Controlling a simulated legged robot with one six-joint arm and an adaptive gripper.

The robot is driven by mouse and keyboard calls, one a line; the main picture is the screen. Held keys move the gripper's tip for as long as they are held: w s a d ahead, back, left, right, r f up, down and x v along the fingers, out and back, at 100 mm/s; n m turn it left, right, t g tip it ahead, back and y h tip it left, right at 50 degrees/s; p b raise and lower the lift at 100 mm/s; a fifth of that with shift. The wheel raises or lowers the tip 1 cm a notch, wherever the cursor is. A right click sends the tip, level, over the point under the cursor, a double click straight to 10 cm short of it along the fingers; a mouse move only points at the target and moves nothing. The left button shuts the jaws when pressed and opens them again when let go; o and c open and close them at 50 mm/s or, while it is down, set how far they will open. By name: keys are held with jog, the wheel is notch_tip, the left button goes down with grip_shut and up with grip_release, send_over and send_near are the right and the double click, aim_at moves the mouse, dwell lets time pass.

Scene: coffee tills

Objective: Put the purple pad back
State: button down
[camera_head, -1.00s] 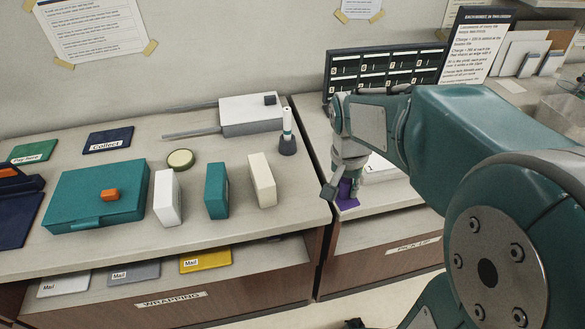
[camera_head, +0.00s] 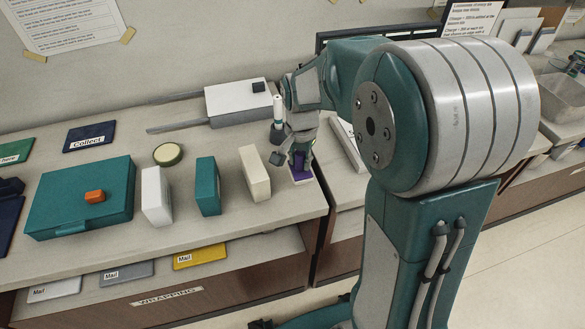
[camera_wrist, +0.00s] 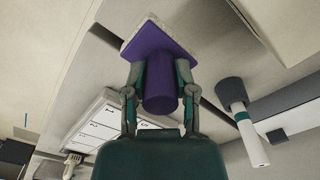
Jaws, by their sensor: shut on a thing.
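The purple pad (camera_head: 300,167) has a flat square plate and a round handle, with a pale layer along the plate's edge. My gripper (camera_head: 298,153) is shut on the handle, at the right end of the left counter, just right of the cream block. In the wrist view, the two fingers of my gripper (camera_wrist: 160,75) flank the handle of the pad (camera_wrist: 162,44), and the plate points away from the palm. I cannot tell whether the plate touches the counter.
A cream block (camera_head: 254,173), teal block (camera_head: 208,186) and white block (camera_head: 157,195) stand in a row on the counter (camera_head: 230,225). A white-and-teal stick in a dark base (camera_head: 277,136) stands close behind my gripper. A gap separates this counter from the right one.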

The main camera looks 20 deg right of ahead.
aim_at(294, 170)
jog(key=w+f, duration=0.2)
jog(key=f, duration=0.1)
jog(key=shift+w+a, duration=0.15)
jog(key=shift+a, duration=0.05)
jog(key=f, duration=0.3)
jog(key=shift+a, duration=0.2)
jog(key=shift+c, duration=2)
grip_release()
jog(key=shift+d+f, duration=0.1)
